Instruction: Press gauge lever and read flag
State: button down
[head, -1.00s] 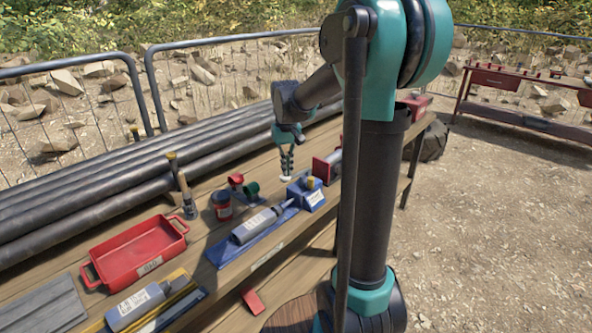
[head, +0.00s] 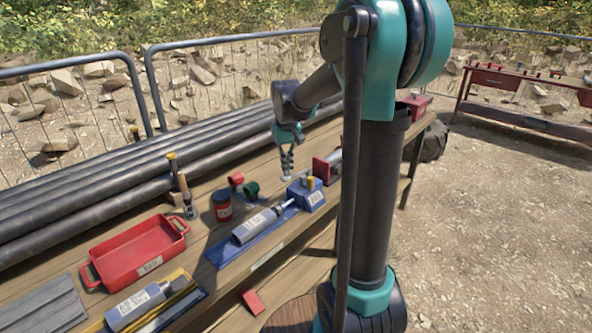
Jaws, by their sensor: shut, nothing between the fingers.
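My gripper (head: 287,169) points down over the far part of the wooden bench, its fingers shut and empty. Just to the right and nearer stands a blue block (head: 305,198) with a white label and a short yellow-topped post (head: 310,182); it may be the gauge, but I cannot make out a lever or a flag on it. The fingertips look close to the block's back left side; I cannot tell whether they touch it. A red bracket-like piece (head: 322,170) stands behind it to the right, partly hidden by my arm.
A grey cartridge (head: 254,226) lies on a blue board. A dark red-topped jar (head: 222,206), a red and a green fitting (head: 251,189) and a red tray (head: 110,259) are to the left. Black pipes (head: 90,205) run behind the bench.

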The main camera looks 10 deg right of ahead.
notch_tip(320, 180, up, 10)
jog(key=shift+f, duration=0.25)
dwell(0.6)
jog(key=shift+s+f, duration=0.1)
jog(key=s+d+f+t, duration=0.2)
jog(key=s+f, duration=0.8)
jog(key=s, duration=0.1)
jog(key=s+d+f+m+t, duration=0.1)
jog(key=s+d+f+t, duration=0.1)
jog(key=s+f, duration=0.9)
jog(key=shift+f, duration=0.3)
jog(key=shift+w, duration=0.1)
